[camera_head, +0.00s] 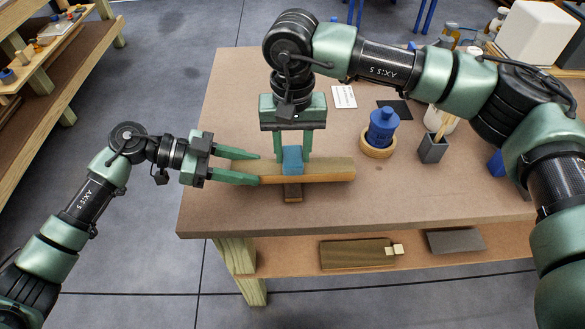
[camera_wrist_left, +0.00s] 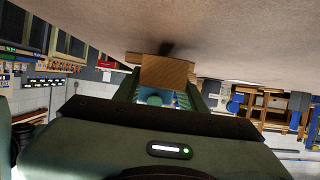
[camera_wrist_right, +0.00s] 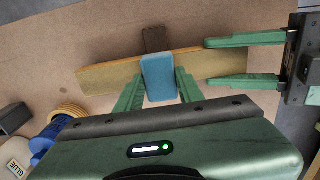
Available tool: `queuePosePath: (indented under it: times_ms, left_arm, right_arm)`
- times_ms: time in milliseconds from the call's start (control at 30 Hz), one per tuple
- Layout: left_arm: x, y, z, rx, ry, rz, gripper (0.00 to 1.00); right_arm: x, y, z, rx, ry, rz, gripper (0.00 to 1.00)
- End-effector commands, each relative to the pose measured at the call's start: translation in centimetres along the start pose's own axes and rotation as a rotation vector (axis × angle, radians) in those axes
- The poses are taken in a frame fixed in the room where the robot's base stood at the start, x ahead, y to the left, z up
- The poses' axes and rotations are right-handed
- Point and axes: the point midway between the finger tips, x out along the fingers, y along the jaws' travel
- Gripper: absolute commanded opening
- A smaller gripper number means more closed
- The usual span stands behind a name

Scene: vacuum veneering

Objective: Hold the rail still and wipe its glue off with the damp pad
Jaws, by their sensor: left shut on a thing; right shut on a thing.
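The rail (camera_head: 330,170) is a long wooden bar lying across a dark block (camera_head: 293,192) near the table's front left. My left gripper (camera_head: 258,168) is shut on the rail's left end, one finger on each side. In the right wrist view the rail (camera_wrist_right: 105,76) shows both ends, with the left gripper's fingers (camera_wrist_right: 245,60) at its right end. My right gripper (camera_head: 292,150) points down and is shut on the blue pad (camera_head: 292,158). The pad (camera_wrist_right: 158,78) lies over the rail near its middle. Its underside is hidden, and I cannot make out glue on the rail.
A blue bottle in a wooden ring (camera_head: 378,150), a dark cup with sticks (camera_head: 432,150), a white card (camera_head: 344,97) and a black sheet (camera_head: 395,108) stand or lie to the right. The table (camera_head: 400,200) is clear at its front right. Boards (camera_head: 355,253) lie on the lower shelf.

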Motion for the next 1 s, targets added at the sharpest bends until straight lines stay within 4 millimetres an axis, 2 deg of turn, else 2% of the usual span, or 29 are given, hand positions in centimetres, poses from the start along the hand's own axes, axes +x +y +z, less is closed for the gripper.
queuePosePath:
  times_ms: [600, 1000]
  left_arm:
    - [0.0, 0.0, 0.1, 0.000, -0.002, -0.002, 0.00]
    - [0.0, 0.0, 0.1, -0.001, -0.002, -0.001, 0.00]
  right_arm:
    - [-5.6, 0.0, 0.0, 0.000, 0.002, -0.001, 0.00]
    - [-5.9, 0.0, 0.0, 0.000, 0.000, -0.001, 0.00]
